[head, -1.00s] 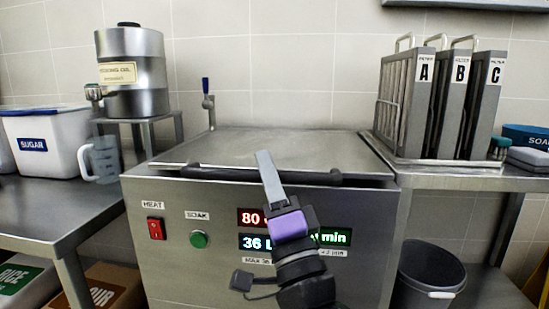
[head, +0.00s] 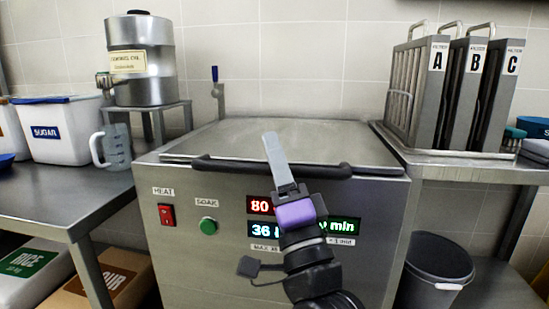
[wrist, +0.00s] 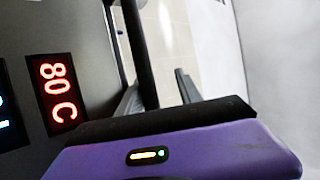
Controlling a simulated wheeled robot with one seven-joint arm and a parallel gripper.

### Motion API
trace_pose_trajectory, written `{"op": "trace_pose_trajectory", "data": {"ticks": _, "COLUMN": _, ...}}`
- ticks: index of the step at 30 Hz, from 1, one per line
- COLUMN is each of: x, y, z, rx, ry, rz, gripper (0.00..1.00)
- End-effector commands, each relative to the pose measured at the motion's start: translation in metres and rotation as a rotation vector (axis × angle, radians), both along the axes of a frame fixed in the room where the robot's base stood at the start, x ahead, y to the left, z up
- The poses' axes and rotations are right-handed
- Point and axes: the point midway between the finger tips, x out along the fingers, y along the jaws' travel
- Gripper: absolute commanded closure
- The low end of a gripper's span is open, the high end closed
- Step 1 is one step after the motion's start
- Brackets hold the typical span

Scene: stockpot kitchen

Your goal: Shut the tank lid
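A black bar handle (head: 235,168) runs along the lid's front edge; a dark bar, likely this handle, shows in the wrist view (wrist: 140,50). My gripper (head: 272,140) is in front of the tank, its pale fingers reaching up past the handle over the lid. In the wrist view the fingers (wrist: 158,95) stand apart. I cannot tell whether they touch the handle.
Filter plates A, B and C (head: 460,95) stand on the right counter. A steel canister (head: 140,60) stands on a rack at left, near a jug (head: 117,148) and a sugar bin (head: 60,135). A blue-tipped lever (head: 216,85) rises behind the tank. A grey bin (head: 436,270) stands at lower right.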

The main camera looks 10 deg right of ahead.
Motion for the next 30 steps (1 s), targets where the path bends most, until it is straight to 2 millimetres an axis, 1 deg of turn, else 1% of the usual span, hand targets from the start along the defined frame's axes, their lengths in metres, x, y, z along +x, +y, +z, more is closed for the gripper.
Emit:
{"op": "trace_pose_trajectory", "data": {"ticks": 10, "x": 0.000, "y": -0.001, "z": -0.001, "rx": 0.000, "ry": 0.000, "rz": -0.003, "gripper": 0.60}}
{"op": "trace_pose_trajectory", "data": {"ticks": 14, "x": -0.004, "y": -0.002, "z": -0.005, "rx": -0.002, "ry": 0.004, "rz": -0.002, "gripper": 0.60}}
{"op": "trace_pose_trajectory", "data": {"ticks": 17, "x": -0.012, "y": -0.003, "z": -0.011, "rx": -0.004, "ry": 0.006, "rz": -0.002, "gripper": 0.60}}
{"op": "trace_pose_trajectory", "data": {"ticks": 24, "x": -0.040, "y": -0.008, "z": -0.031, "rx": -0.004, "ry": 0.005, "rz": -0.001, "gripper": 0.60}}
{"op": "trace_pose_trajectory", "data": {"ticks": 30, "x": -0.053, "y": -0.009, "z": -0.042, "rx": 0.000, "ry": 0.004, "rz": 0.001, "gripper": 0.60}}
